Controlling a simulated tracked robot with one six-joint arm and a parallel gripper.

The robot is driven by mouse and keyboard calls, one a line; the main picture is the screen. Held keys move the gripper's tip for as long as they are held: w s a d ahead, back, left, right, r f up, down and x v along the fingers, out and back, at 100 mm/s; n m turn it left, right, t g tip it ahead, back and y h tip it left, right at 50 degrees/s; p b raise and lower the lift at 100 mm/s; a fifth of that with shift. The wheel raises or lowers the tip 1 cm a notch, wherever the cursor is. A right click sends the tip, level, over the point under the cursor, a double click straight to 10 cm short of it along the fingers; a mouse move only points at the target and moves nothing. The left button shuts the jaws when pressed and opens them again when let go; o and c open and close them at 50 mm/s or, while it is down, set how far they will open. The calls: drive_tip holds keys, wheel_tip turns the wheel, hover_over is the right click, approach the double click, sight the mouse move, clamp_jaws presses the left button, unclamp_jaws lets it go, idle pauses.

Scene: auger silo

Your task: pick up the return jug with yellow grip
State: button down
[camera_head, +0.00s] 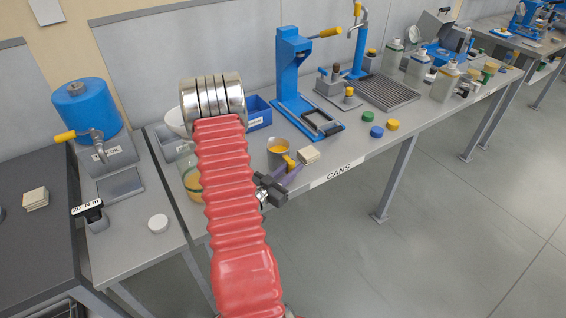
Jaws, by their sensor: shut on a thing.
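The return jug (274,157) is a small grey jug with yellow showing at its open top. It stands upright near the front edge of the bench with the CANS label. Its yellow grip (290,161) points to the front right. My gripper (289,170), with purple fingers, reaches in from the front and is shut on the yellow grip. The fingers hide part of the grip. I cannot tell whether the jug's base touches the bench.
A small pale block stack (309,156) lies just right of the jug. A glass jar (190,178) is partly hidden behind my arm. The floor in front is clear.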

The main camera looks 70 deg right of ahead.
drive_tip(key=shift+r, duration=0.45)
idle(0.4)
drive_tip(key=shift+r, duration=4.5)
drive_tip(key=shift+r, duration=0.1)
drive_tip(key=shift+s, duration=0.1)
